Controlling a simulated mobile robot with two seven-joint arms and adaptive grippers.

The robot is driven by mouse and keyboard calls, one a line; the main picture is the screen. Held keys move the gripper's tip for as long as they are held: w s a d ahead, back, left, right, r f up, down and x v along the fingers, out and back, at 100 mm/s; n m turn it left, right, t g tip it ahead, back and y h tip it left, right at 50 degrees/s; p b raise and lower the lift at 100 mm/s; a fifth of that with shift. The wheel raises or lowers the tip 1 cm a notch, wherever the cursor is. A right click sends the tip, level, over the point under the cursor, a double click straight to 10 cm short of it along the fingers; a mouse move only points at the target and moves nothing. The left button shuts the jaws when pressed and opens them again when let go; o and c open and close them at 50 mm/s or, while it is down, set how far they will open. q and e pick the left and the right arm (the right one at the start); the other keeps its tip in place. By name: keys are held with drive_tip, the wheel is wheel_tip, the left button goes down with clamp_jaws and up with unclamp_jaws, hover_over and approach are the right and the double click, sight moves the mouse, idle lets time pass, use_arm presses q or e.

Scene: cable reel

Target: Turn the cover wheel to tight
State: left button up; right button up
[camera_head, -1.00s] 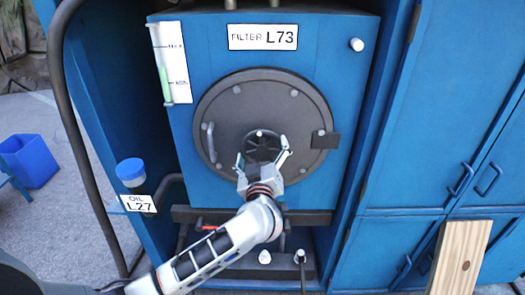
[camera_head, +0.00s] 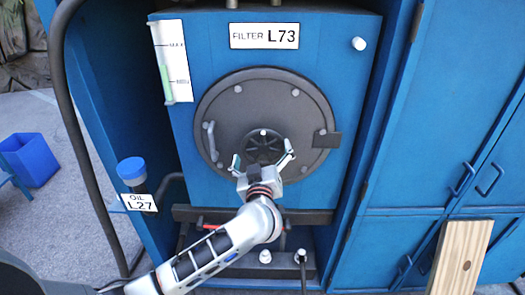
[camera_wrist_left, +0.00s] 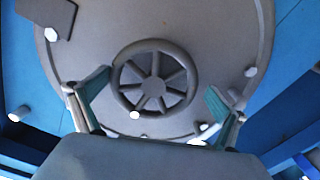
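The cover wheel (camera_head: 264,146) is a small dark spoked handwheel at the middle of the round grey filter cover (camera_head: 230,105). In the left wrist view the wheel (camera_wrist_left: 154,78) shows whole, with its rim and several spokes. My left gripper (camera_head: 263,159) is open just below the wheel in the head view, its fingers spread wide. In the left wrist view its teal-padded fingers (camera_wrist_left: 154,92) stand either side of the wheel's lower part, apart from the rim. Nothing is between the fingers touching them. My right gripper is not in view.
The cover has a side handle (camera_head: 211,141), edge bolts and a dark hinge block (camera_head: 326,140). Below are a dark ledge (camera_head: 310,217) and a red lever (camera_head: 206,227). An oil cup (camera_head: 131,171) is at left, a wooden plank (camera_head: 459,257) at lower right.

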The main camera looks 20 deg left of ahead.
use_arm(q)
drive_tip(key=shift+r, duration=0.25)
drive_tip(key=v, duration=1.2)
drive_tip(key=shift+f, duration=0.1)
